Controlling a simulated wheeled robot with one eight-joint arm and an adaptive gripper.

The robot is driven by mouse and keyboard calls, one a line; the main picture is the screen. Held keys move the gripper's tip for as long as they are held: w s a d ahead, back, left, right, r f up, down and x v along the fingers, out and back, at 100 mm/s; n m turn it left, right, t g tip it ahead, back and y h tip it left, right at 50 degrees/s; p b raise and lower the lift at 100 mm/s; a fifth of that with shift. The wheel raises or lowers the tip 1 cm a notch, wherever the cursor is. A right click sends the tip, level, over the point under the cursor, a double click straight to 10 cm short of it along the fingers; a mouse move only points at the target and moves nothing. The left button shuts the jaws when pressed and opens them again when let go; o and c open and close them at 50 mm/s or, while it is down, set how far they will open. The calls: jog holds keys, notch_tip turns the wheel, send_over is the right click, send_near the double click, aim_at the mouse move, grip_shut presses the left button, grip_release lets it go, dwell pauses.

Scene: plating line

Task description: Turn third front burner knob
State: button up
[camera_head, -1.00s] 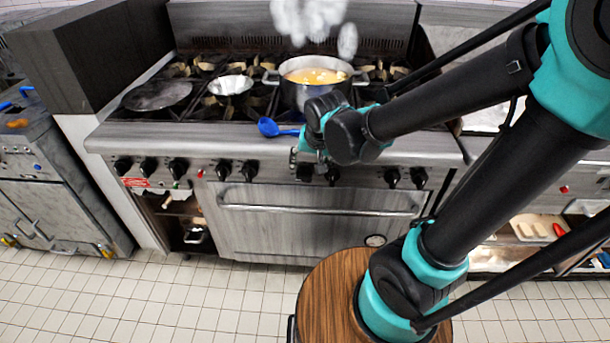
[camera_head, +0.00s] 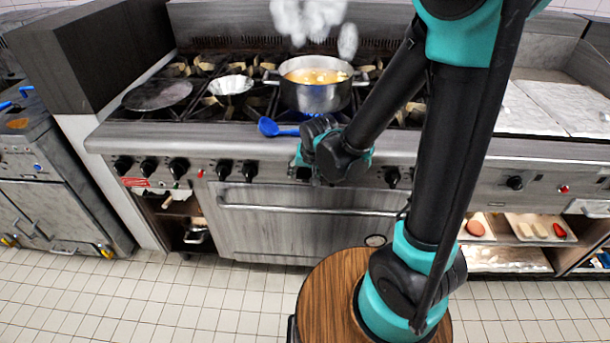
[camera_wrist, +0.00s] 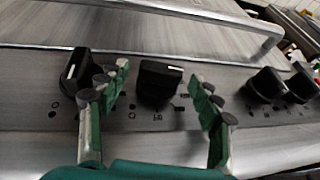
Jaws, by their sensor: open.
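The black burner knobs line the stove's front panel. In the wrist view, one dark knob (camera_wrist: 160,82) with a pale mark sits between the two fingers of my gripper (camera_wrist: 160,74). The fingers are open, one on each side of it, with visible gaps. Another knob (camera_wrist: 75,70) is just left of the left finger, and a pair of knobs (camera_wrist: 267,86) is to the right. In the head view, my gripper (camera_head: 299,160) is at the panel's middle, and the wrist hides part of the panel there. Whether the fingers reach the panel I cannot tell.
The oven handle (camera_head: 300,209) runs below the knobs. A blue spoon (camera_head: 275,128) lies near the stove's front edge by my wrist. A steaming pot (camera_head: 312,96), a small metal bowl (camera_head: 231,86) and a dark pan (camera_head: 157,95) stand on the burners. Tiled floor is clear at left.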

jog(key=shift+c, duration=0.2)
jog(key=c, duration=1.1)
jog(key=shift+a, duration=0.1)
jog(key=h, duration=0.2)
jog(key=shift+a+n+h, duration=0.3)
jog(key=shift+a+f+n+h, duration=0.1)
jog(key=shift+a+n+h, duration=0.1)
jog(key=shift+h, duration=0.75)
jog(key=shift+a+f+n+h, duration=0.1)
jog(key=shift+n+h, duration=0.1)
jog(key=shift+h, duration=0.75)
jog(key=o, duration=1.1)
